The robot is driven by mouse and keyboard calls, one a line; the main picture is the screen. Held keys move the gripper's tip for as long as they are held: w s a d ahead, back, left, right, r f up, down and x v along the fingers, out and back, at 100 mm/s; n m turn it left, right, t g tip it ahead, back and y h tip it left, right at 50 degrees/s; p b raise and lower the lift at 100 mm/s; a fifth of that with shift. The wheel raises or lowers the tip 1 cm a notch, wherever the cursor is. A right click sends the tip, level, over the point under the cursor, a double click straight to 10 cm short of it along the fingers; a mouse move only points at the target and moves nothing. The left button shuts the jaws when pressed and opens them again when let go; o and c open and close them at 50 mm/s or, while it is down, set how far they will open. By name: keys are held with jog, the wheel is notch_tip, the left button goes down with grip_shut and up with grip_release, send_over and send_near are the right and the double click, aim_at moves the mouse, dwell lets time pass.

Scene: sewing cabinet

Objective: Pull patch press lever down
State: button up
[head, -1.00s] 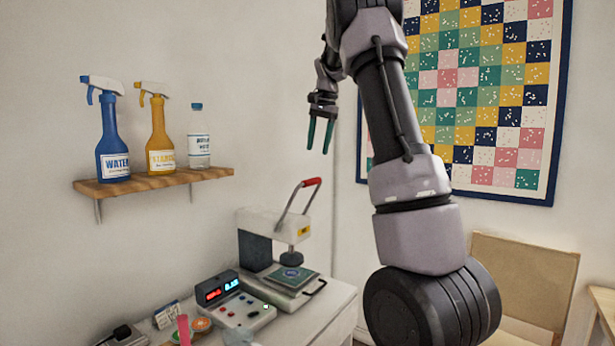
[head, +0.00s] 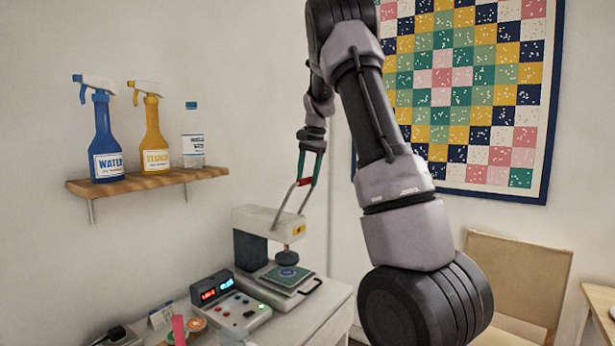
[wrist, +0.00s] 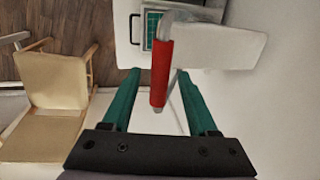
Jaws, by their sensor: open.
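The patch press (head: 262,226) is a white and dark machine on the cabinet top. Its grey lever rises from the top and ends in a red grip (head: 304,182). The lever stands raised. My gripper (head: 309,181) is open and points down, with its green fingers on either side of the red grip. In the wrist view the red grip (wrist: 161,75) lies between the two fingers, with gaps visible on both sides. A green patch (head: 287,275) lies on the press's lower plate, under the round press head (head: 287,257).
A control box (head: 230,300) with lit displays stands left of the press. A wooden shelf (head: 150,181) with bottles hangs on the wall at left. A chair (head: 515,270) stands right of the cabinet. A patchwork quilt (head: 470,90) hangs behind my arm.

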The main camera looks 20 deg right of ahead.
jog(key=shift+c, duration=0.3)
grip_shut()
dwell(1.1)
